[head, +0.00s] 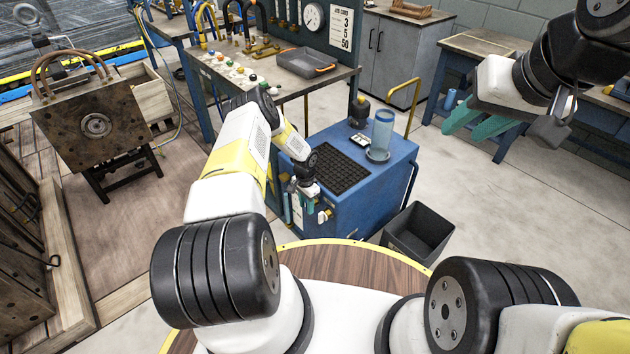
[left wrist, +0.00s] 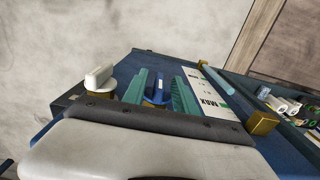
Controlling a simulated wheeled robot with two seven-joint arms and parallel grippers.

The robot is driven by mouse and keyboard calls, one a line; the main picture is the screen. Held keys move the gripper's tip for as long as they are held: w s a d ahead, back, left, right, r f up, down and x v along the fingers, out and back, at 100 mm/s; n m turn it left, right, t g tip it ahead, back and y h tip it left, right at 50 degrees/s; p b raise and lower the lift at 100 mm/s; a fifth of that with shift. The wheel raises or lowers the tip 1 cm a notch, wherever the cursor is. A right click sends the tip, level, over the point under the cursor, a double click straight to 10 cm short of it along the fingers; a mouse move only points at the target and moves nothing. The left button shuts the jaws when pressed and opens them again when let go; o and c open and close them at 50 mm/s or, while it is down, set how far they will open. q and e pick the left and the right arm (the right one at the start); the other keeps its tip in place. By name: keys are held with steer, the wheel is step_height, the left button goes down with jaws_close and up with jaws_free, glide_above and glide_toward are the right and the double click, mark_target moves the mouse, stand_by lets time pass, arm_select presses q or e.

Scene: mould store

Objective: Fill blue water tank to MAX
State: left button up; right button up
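The blue water tank unit (head: 352,200) stands in front of me, with a black grille on its top. My left gripper (head: 306,192) is at its front left face. In the left wrist view, the teal fingers (left wrist: 163,92) stand apart on either side of a blue valve handle (left wrist: 158,88); I cannot tell whether they touch it. A white valve handle (left wrist: 99,77) is beside it on the left. A white level strip with a green mark and the word MAX (left wrist: 208,98) is to the right; its level cannot be read. My right gripper (head: 478,122) is open, empty and raised at the right.
A clear blue cylinder (head: 381,134) stands on the unit's top. A black bin (head: 418,232) is on the floor to its right. A workbench with a grey tray (head: 306,63) is behind, and a mould block (head: 94,122) stands at the left. Floor on the right is clear.

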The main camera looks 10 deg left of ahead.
arm_select(q)
steer(key=shift+r, duration=0.1)
step_height(320, 180, up, 8)
steer(key=shift+f, duration=0.2)
stand_by(0.3)
steer(key=shift+r, duration=0.1)
step_height(320, 180, up, 29)
steer(key=n+t, duration=0.2)
steer(key=s+r+n+t, duration=0.1)
steer(key=s+r, duration=0.4)
steer(key=r, duration=0.3)
steer(key=s+r+n, duration=0.1)
steer(key=s+r, duration=0.3)
steer(key=r, duration=0.4)
steer(key=s+d+r+n+t+h, duration=0.1)
steer(key=s+r, duration=0.4)
steer(key=s, duration=0.7)
steer(key=s+d+r+n+t+h, duration=0.1)
steer(key=s+d+r, duration=0.3)
steer(key=s, duration=0.8)
steer(key=shift+r+n+t, duration=0.5)
steer(key=shift+r+t, duration=0.1)
steer(key=shift+t, duration=0.1)
